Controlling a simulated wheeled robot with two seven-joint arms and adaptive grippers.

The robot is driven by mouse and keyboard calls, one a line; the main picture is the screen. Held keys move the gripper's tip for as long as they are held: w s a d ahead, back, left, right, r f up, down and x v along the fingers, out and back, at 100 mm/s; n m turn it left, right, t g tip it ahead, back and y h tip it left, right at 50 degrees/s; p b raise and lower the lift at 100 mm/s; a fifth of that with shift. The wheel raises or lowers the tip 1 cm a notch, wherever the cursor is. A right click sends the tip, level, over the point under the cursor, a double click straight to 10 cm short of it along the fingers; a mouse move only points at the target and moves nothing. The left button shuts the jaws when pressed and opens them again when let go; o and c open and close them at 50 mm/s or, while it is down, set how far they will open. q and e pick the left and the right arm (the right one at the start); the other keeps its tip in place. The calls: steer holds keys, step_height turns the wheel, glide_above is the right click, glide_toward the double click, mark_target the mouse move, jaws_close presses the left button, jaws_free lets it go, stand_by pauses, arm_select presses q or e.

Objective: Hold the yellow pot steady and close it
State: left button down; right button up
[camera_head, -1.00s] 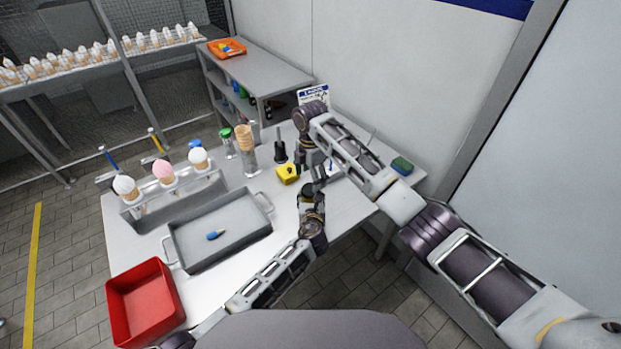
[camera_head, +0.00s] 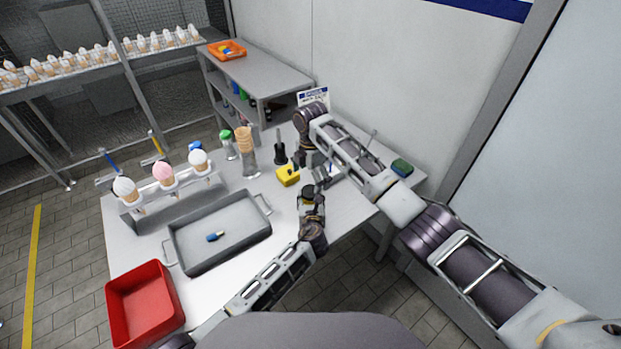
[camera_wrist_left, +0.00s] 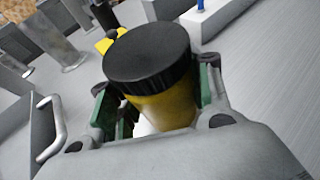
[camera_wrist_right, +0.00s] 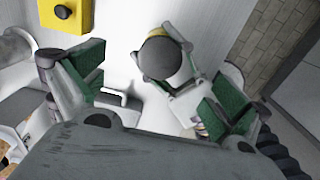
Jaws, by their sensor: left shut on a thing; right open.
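The yellow pot (camera_wrist_left: 165,106) has a black lid (camera_wrist_left: 150,55) sitting on its top; I cannot tell how tightly it is fitted. My left gripper (camera_wrist_left: 160,100) is shut around the pot's sides, with green pads on both sides, and holds it upright near the table's front edge. The lid also shows from above in the right wrist view (camera_wrist_right: 160,58). My right gripper (camera_wrist_right: 150,88) is open and empty, its green-padded fingers wide apart. In the head view it is close to the pot (camera_head: 311,207), just behind it, and partly hidden by its own arm.
A yellow block with a black button (camera_head: 287,176) stands just behind the grippers. A grey tray (camera_head: 192,262), a red bin (camera_head: 122,315), a cone rack (camera_head: 150,222) and a cone holder (camera_head: 249,162) are to the left. A green-topped sponge (camera_head: 402,166) lies at the right end.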

step_height(320, 180, up, 12)
steer(key=shift+f, duration=0.15)
stand_by(0.5)
arm_select(q)
steer(key=c, duration=0.6)
jaws_free()
steer(key=shift+o, duration=0.2)
steer(key=shift+s, duration=0.15)
steer(key=shift+v, duration=5.85)
